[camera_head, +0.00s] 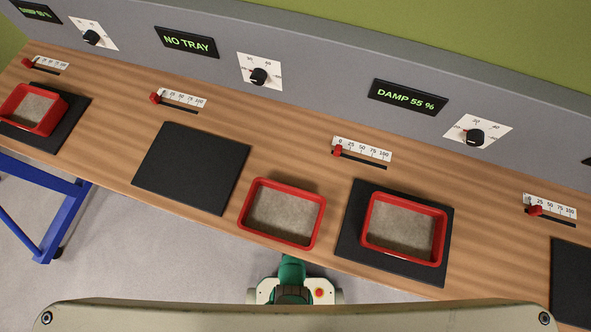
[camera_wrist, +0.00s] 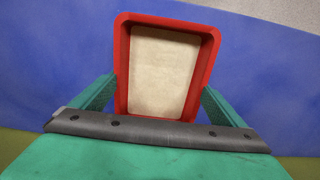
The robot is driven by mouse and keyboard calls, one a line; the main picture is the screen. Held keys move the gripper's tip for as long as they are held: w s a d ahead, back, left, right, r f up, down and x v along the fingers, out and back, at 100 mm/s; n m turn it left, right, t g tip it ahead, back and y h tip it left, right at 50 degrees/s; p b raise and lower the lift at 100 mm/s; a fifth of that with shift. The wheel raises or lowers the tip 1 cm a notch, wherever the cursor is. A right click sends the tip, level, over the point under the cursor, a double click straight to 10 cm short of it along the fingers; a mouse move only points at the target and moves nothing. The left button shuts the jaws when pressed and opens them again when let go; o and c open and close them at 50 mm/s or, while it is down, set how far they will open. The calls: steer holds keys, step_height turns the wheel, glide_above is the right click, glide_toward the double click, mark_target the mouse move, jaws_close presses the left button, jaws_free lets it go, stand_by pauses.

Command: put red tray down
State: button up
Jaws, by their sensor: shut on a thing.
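My gripper (camera_wrist: 160,100) is shut on a red tray (camera_wrist: 122,65) in the wrist view, with a green jaw at each side. The tray holds pale, smooth sand. In the head view, only a green part of my arm shows at the bottom, and the jaws cannot be made out. A red tray of grey-brown sand (camera_head: 249,203) is at the bench's front edge between two black pads. Another red tray (camera_head: 441,233) sits on the right pad (camera_head: 351,217), and one (camera_head: 55,117) is on the far-left pad.
The middle-left black pad (camera_head: 190,168) is empty, under a display (camera_head: 186,42) reading NO TRAY. Another pad (camera_head: 572,280) is cut off at the right. Sliders and dials line the back of the wooden bench (camera_head: 110,170). Blue surface fills most of the wrist view's background.

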steer(key=shift+f, duration=1.45)
steer(key=shift+f, duration=0.15)
steer(key=o, duration=1.1)
step_height(320, 180, up, 12)
steer(key=shift+r, duration=0.15)
steer(key=shift+w, duration=0.1)
steer(key=shift+a, duration=0.15)
